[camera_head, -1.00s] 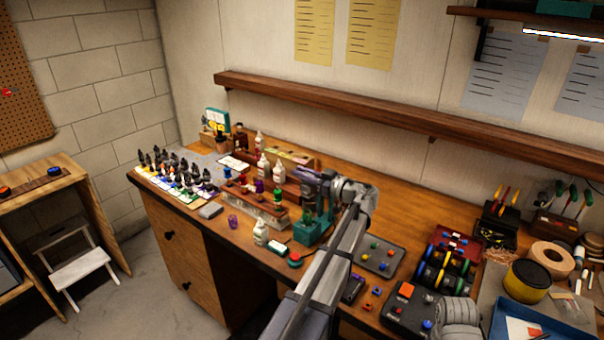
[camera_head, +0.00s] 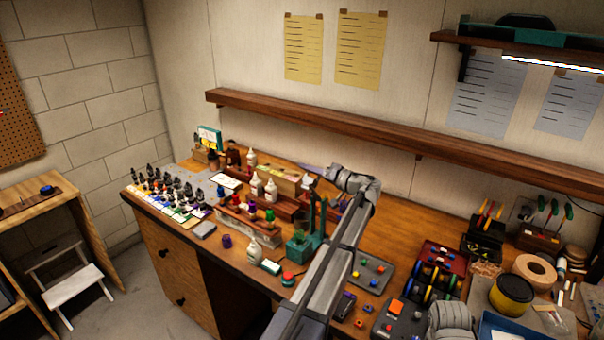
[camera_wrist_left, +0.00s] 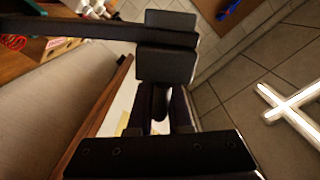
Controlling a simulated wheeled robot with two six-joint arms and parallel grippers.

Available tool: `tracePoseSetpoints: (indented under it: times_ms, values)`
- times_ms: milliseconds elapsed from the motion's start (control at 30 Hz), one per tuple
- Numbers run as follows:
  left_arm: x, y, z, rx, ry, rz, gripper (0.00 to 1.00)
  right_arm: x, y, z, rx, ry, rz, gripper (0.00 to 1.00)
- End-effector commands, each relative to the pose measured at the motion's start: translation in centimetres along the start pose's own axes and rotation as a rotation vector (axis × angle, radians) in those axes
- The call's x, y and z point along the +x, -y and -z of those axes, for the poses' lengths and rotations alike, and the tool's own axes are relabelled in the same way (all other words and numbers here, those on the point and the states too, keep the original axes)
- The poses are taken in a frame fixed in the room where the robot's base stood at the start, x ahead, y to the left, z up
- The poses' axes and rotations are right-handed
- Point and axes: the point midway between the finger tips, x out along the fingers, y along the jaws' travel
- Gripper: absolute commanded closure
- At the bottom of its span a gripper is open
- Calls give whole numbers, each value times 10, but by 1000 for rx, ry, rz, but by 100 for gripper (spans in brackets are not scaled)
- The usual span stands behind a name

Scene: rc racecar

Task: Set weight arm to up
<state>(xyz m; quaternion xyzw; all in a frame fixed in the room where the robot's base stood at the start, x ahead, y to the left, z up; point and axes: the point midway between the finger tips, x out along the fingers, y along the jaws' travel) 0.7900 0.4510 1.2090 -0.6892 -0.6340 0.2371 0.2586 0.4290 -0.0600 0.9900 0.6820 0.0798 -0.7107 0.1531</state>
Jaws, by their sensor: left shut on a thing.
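The teal stand (camera_head: 305,246) sits on the workbench near its front edge, with an upright post (camera_head: 312,213) rising from it. My left gripper (camera_head: 318,181) is at the top of this post, with its wrist to the right. In the left wrist view, the dark pads of my left gripper (camera_wrist_left: 165,48) are shut on a dark bar (camera_wrist_left: 90,28), which I take to be the weight arm. The bar runs off to the left of that view. My arm hides part of the bench behind it. My right gripper is out of view.
Several bottles and a rack (camera_head: 248,228) stand left of the stand. A tray with coloured knobs (camera_head: 372,272) lies to its right. A red button (camera_head: 288,279) is at the front edge. A wooden shelf (camera_head: 340,126) runs along the wall behind.

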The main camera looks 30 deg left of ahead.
Motion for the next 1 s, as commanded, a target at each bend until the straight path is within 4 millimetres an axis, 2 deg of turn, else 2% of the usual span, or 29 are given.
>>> tracePoseSetpoints:
  times_ms: [33, 300, 700, 1000]
  values:
    - [-1, -8, 8, 42, 1, -6, 100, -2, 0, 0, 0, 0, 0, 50]
    - [0, -35, 29, 297, 5, -6, 100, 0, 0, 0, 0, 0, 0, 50]
    - [-1, -69, 42, 609, 9, -7, 100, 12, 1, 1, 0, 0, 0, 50]
    - [-1, -80, 43, 647, 12, -7, 100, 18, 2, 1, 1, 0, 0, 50]
